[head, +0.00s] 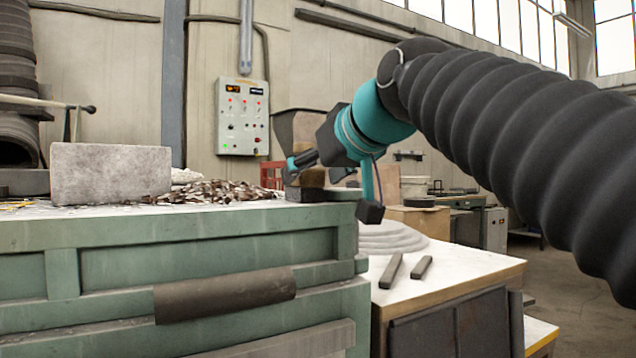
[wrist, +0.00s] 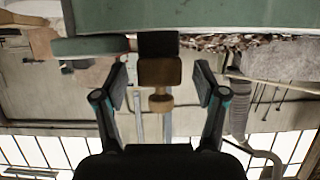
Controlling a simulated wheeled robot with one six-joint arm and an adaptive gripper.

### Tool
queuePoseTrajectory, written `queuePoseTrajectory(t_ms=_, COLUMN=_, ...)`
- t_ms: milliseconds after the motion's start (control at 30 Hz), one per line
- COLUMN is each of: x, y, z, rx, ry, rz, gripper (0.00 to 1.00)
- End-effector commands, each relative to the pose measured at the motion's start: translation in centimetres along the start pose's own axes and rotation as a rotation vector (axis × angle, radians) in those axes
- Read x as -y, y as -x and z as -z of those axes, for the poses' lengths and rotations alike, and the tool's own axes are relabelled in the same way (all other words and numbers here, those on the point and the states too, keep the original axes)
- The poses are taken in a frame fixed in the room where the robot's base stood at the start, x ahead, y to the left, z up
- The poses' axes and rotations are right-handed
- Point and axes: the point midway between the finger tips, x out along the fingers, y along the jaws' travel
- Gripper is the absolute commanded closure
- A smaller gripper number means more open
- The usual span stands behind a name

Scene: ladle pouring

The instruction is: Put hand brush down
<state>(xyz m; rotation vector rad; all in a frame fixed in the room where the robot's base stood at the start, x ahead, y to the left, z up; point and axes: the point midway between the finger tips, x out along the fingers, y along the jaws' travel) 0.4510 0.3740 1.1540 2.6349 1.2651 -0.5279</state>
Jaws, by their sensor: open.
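The hand brush, with a brown wooden body (head: 312,177), stands at the right end of the green bench top, close to its corner. In the wrist view, which looks upside down, its wooden block (wrist: 160,72) shows with a dark lower part towards the bench and a round knob behind it. My gripper (head: 335,184) is open at the brush. In the wrist view the two fingers of my gripper (wrist: 161,84) are spread to either side of the brush, with visible gaps. Fine contact between brush and bench is hard to tell.
The green bench (head: 200,262) carries a grey stone block (head: 110,173) and a heap of brown metal shavings (head: 220,191) left of the brush. A lower white-topped table (head: 455,268) with two dark bars (head: 391,271) stands to the right. A control box (head: 243,116) hangs on the wall.

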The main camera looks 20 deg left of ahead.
Motion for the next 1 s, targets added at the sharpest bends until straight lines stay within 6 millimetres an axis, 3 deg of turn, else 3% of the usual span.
queuePoseTrajectory(t_ms=200, x=-0.1, y=4.6, z=0.0, rx=-0.003, ry=-0.001, rz=-0.001, gripper=0.29)
queuePoseTrajectory(t_ms=400, x=-0.1, y=7.3, z=0.0, rx=-0.002, ry=0.0, rz=-0.002, gripper=0.29)
queuePoseTrajectory(t_ms=833, x=-0.1, y=8.3, z=-0.1, rx=0.002, ry=-0.002, rz=-0.002, gripper=0.29)
queuePoseTrajectory(t_ms=933, x=-0.9, y=8.3, z=-1.3, rx=0.021, ry=-0.017, rz=-0.023, gripper=0.29)
queuePoseTrajectory(t_ms=1000, x=-2.3, y=8.4, z=-3.2, rx=0.05, ry=-0.041, rz=-0.057, gripper=0.29)
